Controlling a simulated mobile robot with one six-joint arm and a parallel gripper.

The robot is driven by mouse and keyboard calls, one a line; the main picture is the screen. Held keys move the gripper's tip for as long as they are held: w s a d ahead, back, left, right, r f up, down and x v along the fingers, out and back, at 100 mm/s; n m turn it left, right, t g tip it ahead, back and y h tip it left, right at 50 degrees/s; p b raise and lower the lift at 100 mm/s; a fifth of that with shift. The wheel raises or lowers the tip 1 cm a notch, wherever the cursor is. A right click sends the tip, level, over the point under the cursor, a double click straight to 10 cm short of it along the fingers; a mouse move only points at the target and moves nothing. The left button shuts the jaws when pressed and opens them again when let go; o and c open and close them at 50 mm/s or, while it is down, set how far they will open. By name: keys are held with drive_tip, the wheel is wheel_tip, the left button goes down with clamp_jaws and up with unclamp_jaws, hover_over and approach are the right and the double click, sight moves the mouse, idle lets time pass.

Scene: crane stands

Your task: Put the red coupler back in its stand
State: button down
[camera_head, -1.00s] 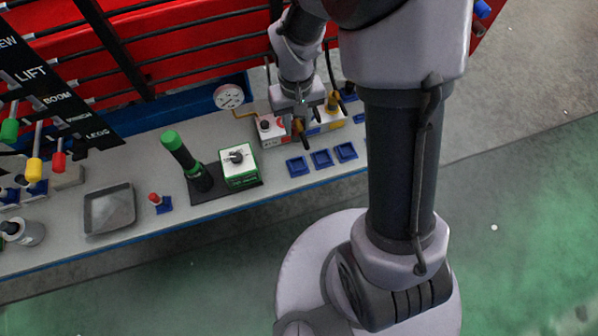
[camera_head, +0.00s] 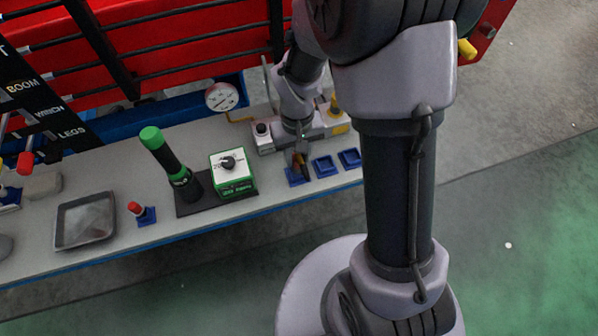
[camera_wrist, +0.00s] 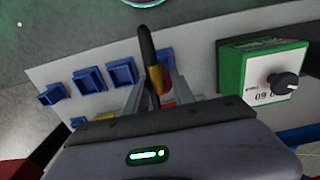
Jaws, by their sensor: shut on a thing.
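The red coupler (camera_wrist: 155,78) is in my gripper. In the wrist view it shows a black upper part, a brass-yellow band and a little red between the fingers. My gripper (camera_head: 299,158) is shut on it, low over the leftmost blue square stand (camera_head: 294,178) of a row. In the wrist view a blue stand (camera_wrist: 168,58) shows just behind the coupler. I cannot tell whether the coupler's lower end touches the stand. Two more blue stands (camera_head: 323,166) (camera_head: 349,159) to the right look empty.
A green-and-white box with a knob (camera_head: 232,172) and a green-topped black cylinder (camera_head: 166,160) stand left of my gripper. Farther left are a small red-topped piece on a blue base (camera_head: 141,213) and a grey tray (camera_head: 85,219). A pressure gauge (camera_head: 221,97) stands behind.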

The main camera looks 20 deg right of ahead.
drive_tip(key=shift+f, duration=0.1)
drive_tip(key=shift+f+b, duration=1.25)
drive_tip(key=shift+f, duration=0.1)
drive_tip(key=c, duration=1)
unclamp_jaws()
wheel_tip(320, 180, up, 5)
drive_tip(key=p, duration=0.4)
drive_tip(key=shift+r, duration=0.1)
